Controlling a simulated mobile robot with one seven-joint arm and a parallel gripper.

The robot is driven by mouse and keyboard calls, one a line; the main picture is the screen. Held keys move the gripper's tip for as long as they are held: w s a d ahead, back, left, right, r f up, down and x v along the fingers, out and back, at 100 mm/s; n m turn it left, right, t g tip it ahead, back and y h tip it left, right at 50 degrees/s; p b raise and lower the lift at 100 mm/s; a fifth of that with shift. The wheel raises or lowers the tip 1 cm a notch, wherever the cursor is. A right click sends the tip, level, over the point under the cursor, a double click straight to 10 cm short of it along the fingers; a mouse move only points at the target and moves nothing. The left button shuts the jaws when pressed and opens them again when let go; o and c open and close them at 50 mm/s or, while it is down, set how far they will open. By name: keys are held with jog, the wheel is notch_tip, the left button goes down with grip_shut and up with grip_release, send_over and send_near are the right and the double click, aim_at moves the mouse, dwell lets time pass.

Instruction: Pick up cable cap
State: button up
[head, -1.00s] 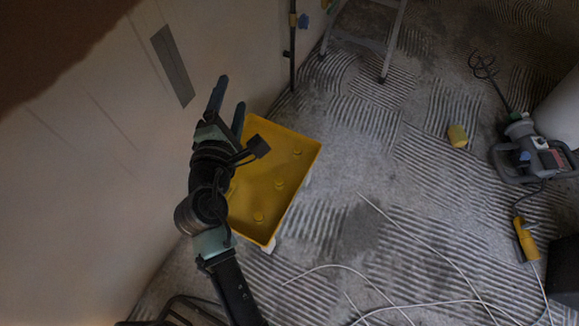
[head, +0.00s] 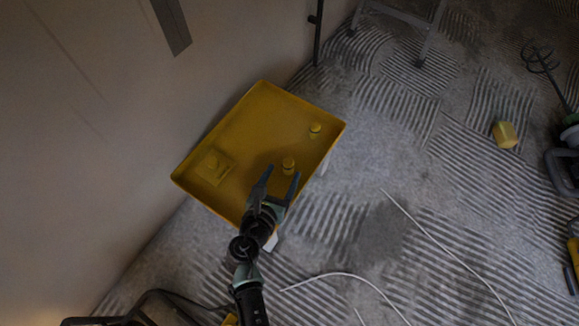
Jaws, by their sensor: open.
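Small yellow caps stand in a shallow yellow tray (head: 250,112). One cap (head: 288,165) is in the middle right of the tray, and another cap (head: 315,130) is near its right edge. A flat, squarish yellow piece (head: 215,166) with a raised middle lies at the left. My gripper (head: 281,172) is open and empty, over the tray's front edge. In the picture its fingertips sit on either side of the middle cap; I cannot tell the height between them. My gripper and arm hide part of the tray's front.
A plastered wall runs along the left, close to the tray. A ladder (head: 427,40) stands at the back. A yellow object (head: 505,134) and a mixer (head: 560,160) are at the right. A white cable (head: 440,245) crosses the ridged floor.

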aim_at(286, 167)
jog(key=b+x, duration=0.1)
jog(key=x, duration=0.2)
jog(key=shift+w, duration=0.1)
jog(key=b+x, duration=0.3)
jog(key=x, duration=0.1)
jog(key=shift+w+d+f+b, duration=0.1)
jog(key=shift+w+d+b, duration=0.05)
jog(key=shift+w+b, duration=0.15)
jog(key=shift+w+d, duration=0.1)
jog(key=shift+w, duration=0.2)
grip_shut()
